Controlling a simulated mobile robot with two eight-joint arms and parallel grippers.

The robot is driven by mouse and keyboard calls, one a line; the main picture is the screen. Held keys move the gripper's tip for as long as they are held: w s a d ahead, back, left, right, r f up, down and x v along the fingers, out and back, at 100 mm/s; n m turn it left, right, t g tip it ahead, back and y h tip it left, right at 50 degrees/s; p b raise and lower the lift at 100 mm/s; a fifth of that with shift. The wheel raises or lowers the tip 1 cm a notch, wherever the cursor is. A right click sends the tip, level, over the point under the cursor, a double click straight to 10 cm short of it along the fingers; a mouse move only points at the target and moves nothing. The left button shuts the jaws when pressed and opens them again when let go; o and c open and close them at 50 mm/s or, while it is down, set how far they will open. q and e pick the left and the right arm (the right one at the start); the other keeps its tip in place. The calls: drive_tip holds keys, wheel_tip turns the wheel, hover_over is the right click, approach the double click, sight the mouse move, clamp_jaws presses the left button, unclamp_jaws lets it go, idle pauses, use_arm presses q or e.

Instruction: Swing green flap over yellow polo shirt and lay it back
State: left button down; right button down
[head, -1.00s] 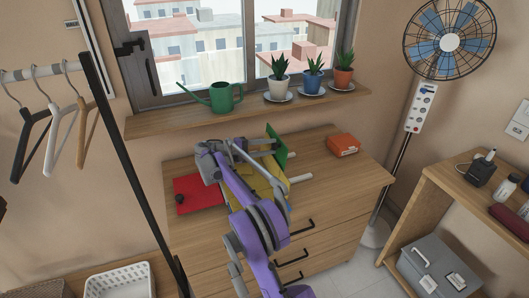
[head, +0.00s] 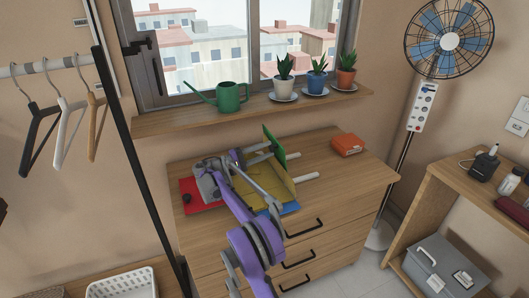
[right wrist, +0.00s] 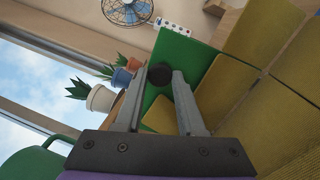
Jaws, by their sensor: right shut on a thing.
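The green flap (head: 275,147) stands steeply raised at the right of the folding board on the dresser. The yellow polo shirt (head: 285,185) lies on the board, its right part sloping up along the flap; my arm hides some of it. It fills the right of the right wrist view (right wrist: 240,75). My right gripper (head: 267,150) is at the flap's left face. In the right wrist view its fingers (right wrist: 160,76) are shut on a round black knob (right wrist: 161,74) in front of the green flap (right wrist: 185,55). My left gripper is not in view.
The board's red flap (head: 198,196) lies at the left and a blue flap (head: 290,209) at the front. An orange box (head: 348,144) stands at the dresser's right. A green watering can (head: 229,97) and potted plants line the sill above.

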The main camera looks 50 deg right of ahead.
drive_tip(key=c, duration=0.5)
unclamp_jaws()
drive_tip(key=v, duration=1.1)
